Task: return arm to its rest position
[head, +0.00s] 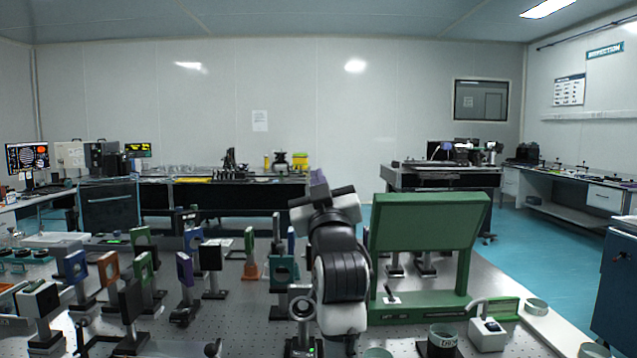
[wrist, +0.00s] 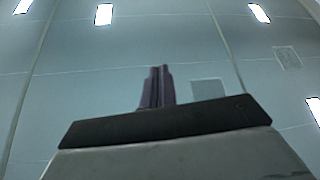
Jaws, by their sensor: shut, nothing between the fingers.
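My gripper (head: 319,180) is raised above the optical table (head: 235,325) in the head view, at the top of my upright arm. In the wrist view its two purple fingers (wrist: 157,88) stand side by side, shut and empty, against the ceiling and wall panels. Nothing touches the fingers. The arm hides part of the table and some of the mounts behind it.
A green panel on a stand (head: 425,235) rises close to the right of my arm. Several post-mounted optics, among them an orange one (head: 108,268) and a purple one (head: 185,268), crowd the table to the left. A white box (head: 487,334) stands at the front right. The air above is clear.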

